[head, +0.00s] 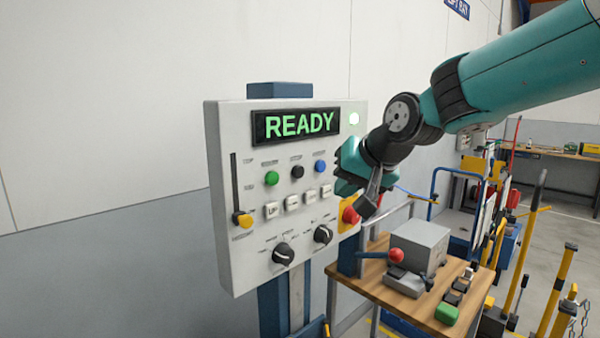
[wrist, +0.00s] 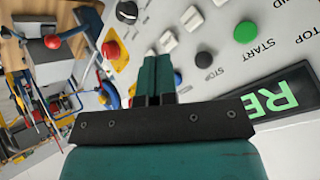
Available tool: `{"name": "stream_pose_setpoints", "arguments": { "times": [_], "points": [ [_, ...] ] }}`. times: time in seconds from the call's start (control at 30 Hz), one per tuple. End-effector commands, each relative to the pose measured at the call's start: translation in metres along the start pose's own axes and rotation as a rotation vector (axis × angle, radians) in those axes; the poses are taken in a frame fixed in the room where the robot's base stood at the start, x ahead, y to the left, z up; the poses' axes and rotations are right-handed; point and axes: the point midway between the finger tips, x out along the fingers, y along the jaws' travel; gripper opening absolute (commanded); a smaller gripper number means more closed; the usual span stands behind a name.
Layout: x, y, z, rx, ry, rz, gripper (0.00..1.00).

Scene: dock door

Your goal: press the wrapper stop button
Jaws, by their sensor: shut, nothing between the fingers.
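The light grey control panel (head: 222,150) stands on a blue post and its display (head: 298,124) reads READY. A row holds a green button (head: 271,178), a black button (head: 297,171) and a blue button (head: 320,166). In the wrist view the black button (wrist: 203,59) has the label STOP beside it, and the green button (wrist: 245,32) has START. My gripper (head: 345,168) is shut and empty, near the panel's right edge, right of the blue button. Its teal fingers (wrist: 155,75) hide part of the panel in the wrist view. I cannot tell whether they touch it.
A red mushroom button (head: 349,215) on yellow sits at the panel's right edge, below my gripper. White keys, two dark knobs (head: 283,254) and a yellow-handled slider (head: 242,220) are also on the panel. A wooden bench (head: 385,297) with a grey box stands to the right.

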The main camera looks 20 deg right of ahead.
Motion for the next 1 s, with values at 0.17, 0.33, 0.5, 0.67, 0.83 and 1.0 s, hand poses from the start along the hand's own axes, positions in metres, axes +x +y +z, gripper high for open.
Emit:
{"name": "stream_pose_setpoints", "arguments": {
  "times": [0.17,0.33,0.5,0.67,0.83,1.0],
  "points": [
    [0.015,-0.013,-0.011,-0.003,-0.004,-0.001,0.00],
    [0.032,-0.026,-0.024,-0.003,-0.003,-0.002,0.00],
    [0.046,-0.035,-0.034,-0.002,-0.002,-0.001,0.00],
    [0.054,-0.040,-0.039,-0.002,-0.001,-0.001,0.00],
    [0.057,-0.042,-0.041,-0.001,-0.001,0.000,0.00],
    [0.057,-0.042,-0.041,-0.001,0.000,0.000,0.00]
  ]
}}
